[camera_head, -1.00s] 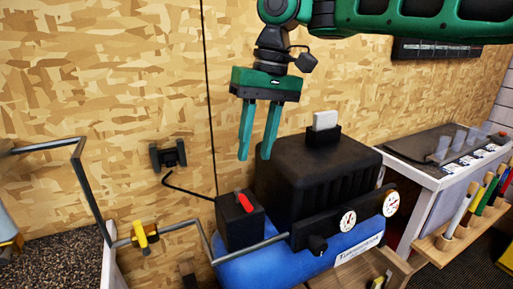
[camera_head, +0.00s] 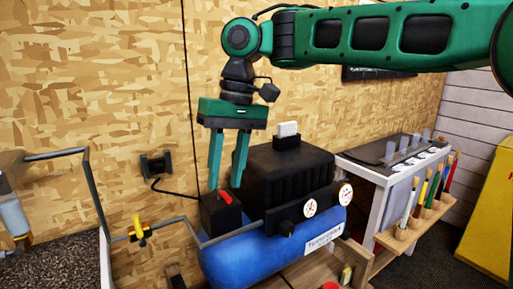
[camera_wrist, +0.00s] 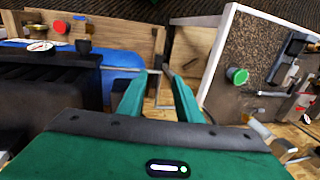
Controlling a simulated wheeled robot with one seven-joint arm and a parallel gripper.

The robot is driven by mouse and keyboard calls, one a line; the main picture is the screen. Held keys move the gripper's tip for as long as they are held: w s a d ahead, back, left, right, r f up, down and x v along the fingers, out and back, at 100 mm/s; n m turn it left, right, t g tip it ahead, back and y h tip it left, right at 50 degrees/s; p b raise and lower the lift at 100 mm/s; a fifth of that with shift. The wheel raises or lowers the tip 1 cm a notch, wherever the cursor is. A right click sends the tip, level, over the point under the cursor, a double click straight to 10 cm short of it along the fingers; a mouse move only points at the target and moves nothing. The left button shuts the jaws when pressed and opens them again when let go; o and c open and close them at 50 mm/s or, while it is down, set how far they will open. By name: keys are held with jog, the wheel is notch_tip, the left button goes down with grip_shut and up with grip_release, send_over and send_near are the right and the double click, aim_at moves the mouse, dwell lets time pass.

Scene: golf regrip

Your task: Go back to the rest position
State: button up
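My gripper (camera_head: 228,188) hangs from the green arm with its two green fingers pointing down. In the head view it appears over the black switch box with the red switch (camera_head: 224,196) of the compressor. The fingers are apart with nothing visible between them. The wrist view also shows the gripper (camera_wrist: 160,75) with a gap between its fingertips. The blue compressor (camera_head: 240,258) with its black housing (camera_head: 285,172) stands below and to the right of the gripper in the head view.
A yellow valve (camera_head: 140,232) sits on a pipe to the left. A wooden rack (camera_head: 410,232) with several coloured grips stands right, beside a white bench (camera_head: 358,172). In the wrist view, a board with tools (camera_wrist: 245,85) lies at right. A plywood wall (camera_head: 90,90) stands behind.

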jog(key=s+d+f+m, duration=0.1)
jog(key=d+f+m, duration=0.2)
jog(key=d, duration=0.7)
jog(key=s+d+f+m+t+h, duration=0.1)
jog(key=d+f+m, duration=0.15)
jog(key=d, duration=0.85)
jog(key=s+d+f+m, duration=0.2)
jog(key=d+f, duration=0.2)
jog(key=d, duration=0.6)
jog(key=s+d+f+m, duration=0.2)
jog(key=s+d+f, duration=0.3)
jog(key=s+d, duration=0.3)
jog(key=s+d+f+m, duration=0.3)
jog(key=s+d+f, duration=0.2)
jog(key=s+d, duration=0.3)
jog(key=shift+s+d+h, duration=0.15)
jog(key=shift+s+h, duration=0.15)
jog(key=shift+s, duration=0.55)
jog(key=shift+m, duration=0.25)
jog(key=shift+w+f, duration=0.2)
jog(key=shift+w, duration=0.45)
